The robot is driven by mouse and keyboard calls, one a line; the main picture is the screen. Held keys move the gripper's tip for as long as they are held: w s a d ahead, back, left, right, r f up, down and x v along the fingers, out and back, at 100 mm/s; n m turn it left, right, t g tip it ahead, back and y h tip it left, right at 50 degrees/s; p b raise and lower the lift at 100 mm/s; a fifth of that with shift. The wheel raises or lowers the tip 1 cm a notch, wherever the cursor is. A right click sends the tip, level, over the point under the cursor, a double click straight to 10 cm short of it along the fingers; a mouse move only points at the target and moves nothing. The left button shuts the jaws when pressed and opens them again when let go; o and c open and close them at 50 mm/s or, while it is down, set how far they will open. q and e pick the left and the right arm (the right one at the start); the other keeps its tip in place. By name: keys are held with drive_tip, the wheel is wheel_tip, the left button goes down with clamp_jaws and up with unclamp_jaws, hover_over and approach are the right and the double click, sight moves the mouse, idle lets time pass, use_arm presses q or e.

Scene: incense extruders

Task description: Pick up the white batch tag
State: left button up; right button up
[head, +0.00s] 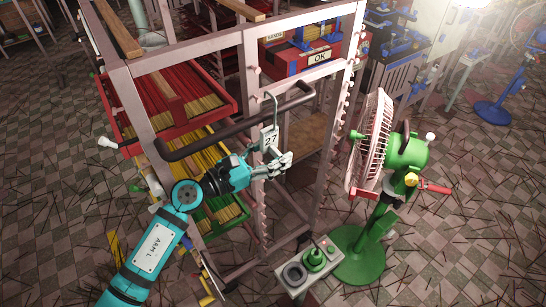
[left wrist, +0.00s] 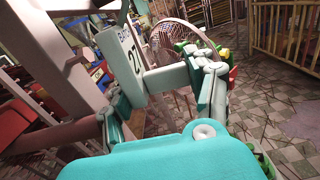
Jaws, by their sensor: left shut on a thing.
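The white batch tag (head: 269,138), marked 27, hangs upright by a grey wire hook at the dark push handle of the rack cart. My left gripper (head: 279,162) reaches in from the lower left and is shut on the tag's lower part. In the left wrist view the tag (left wrist: 132,58) stands between the fingers, its printed face partly showing. Whether the hook still bears on the handle is hard to tell. My right gripper is not in view.
The pink-grey rack cart (head: 251,90) holds red (head: 195,120), yellow and green trays of sticks. Its dark handle (head: 215,133) runs close above my left arm. A green fan (head: 405,155) stands to the right, beside a small switch box (head: 295,276). Sticks litter the checkered floor.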

use_arm(q)
drive_tip(key=s+a+r+p, duration=0.1)
drive_tip(key=s+r, duration=0.1)
drive_tip(key=s, duration=0.6)
drive_tip(key=s+a+r+p, duration=0.1)
drive_tip(key=s+r, duration=0.1)
drive_tip(key=s, duration=0.6)
drive_tip(key=shift+a+r, duration=0.2)
drive_tip(key=shift+a, duration=0.1)
drive_tip(key=s+d+p, duration=0.3)
drive_tip(key=s+d, duration=0.2)
drive_tip(key=s, duration=0.2)
drive_tip(key=shift+d, duration=0.15)
drive_tip(key=w+a+b, duration=0.2)
drive_tip(key=w+a, duration=0.3)
drive_tip(key=w, duration=0.2)
idle(0.5)
